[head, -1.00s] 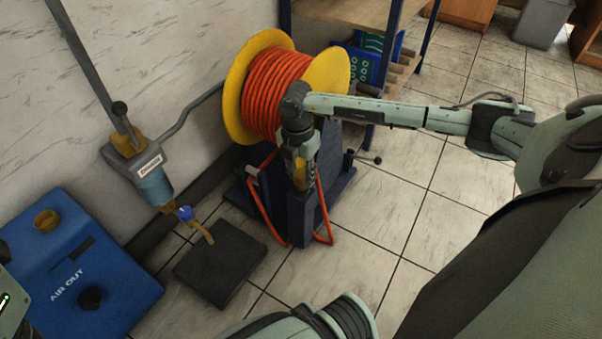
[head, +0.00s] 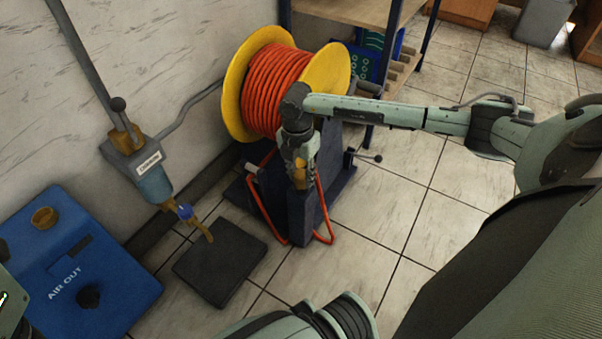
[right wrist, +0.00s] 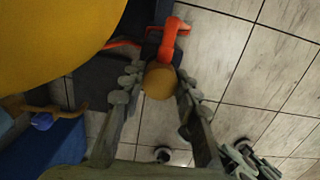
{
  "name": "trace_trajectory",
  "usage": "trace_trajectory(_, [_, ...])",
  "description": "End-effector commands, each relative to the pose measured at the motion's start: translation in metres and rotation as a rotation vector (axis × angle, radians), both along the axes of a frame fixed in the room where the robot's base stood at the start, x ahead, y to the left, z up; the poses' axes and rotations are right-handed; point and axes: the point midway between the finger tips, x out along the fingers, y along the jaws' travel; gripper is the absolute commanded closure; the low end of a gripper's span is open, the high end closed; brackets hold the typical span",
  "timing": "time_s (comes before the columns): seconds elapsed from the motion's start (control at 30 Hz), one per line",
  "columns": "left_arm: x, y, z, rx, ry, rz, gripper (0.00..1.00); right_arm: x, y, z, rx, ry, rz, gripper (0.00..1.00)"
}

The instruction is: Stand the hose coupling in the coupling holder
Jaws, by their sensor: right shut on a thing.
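The hose coupling is a brass-yellow piece (head: 299,173) held in my right gripper (head: 299,158), which points down in front of the hose reel. In the right wrist view the coupling's round end (right wrist: 159,80) sits between the two fingers. My right gripper is shut on it. Orange hose (head: 322,200) hangs below beside a dark blue upright post (head: 300,220). I take this post to be the coupling holder, but cannot be sure. The coupling shows just above the post; whether they touch is hidden. My left gripper is not in view.
The yellow reel (head: 238,88) with orange hose stands behind my right gripper. A grey-blue valve unit (head: 150,175) hangs on the wall at left. A blue AIR OUT box (head: 110,275) and a dark floor plate (head: 220,262) lie below.

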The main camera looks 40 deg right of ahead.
Motion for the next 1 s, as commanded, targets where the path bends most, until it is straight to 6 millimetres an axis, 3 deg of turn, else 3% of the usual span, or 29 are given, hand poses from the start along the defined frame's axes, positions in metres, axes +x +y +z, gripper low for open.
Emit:
trace_trajectory(0.4, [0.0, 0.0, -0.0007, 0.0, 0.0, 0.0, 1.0, 0.0002, 0.0001, -0.0013, 0.0, 0.0, 0.0, 1.0])
trace_trajectory(0.43, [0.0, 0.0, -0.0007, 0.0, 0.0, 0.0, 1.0, 0.0002, 0.0001, -0.0013, 0.0, 0.0, 0.0, 0.67])
trace_trajectory(0.6, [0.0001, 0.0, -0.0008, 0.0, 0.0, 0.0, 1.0, 0.0001, 0.0, -0.0013, 0.0, 0.0, 0.0, 0.46])
trace_trajectory(1.0, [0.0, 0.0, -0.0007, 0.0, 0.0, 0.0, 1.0, 0.0005, 0.0004, 0.0058, 0.0, -0.002, 0.0, 0.45])
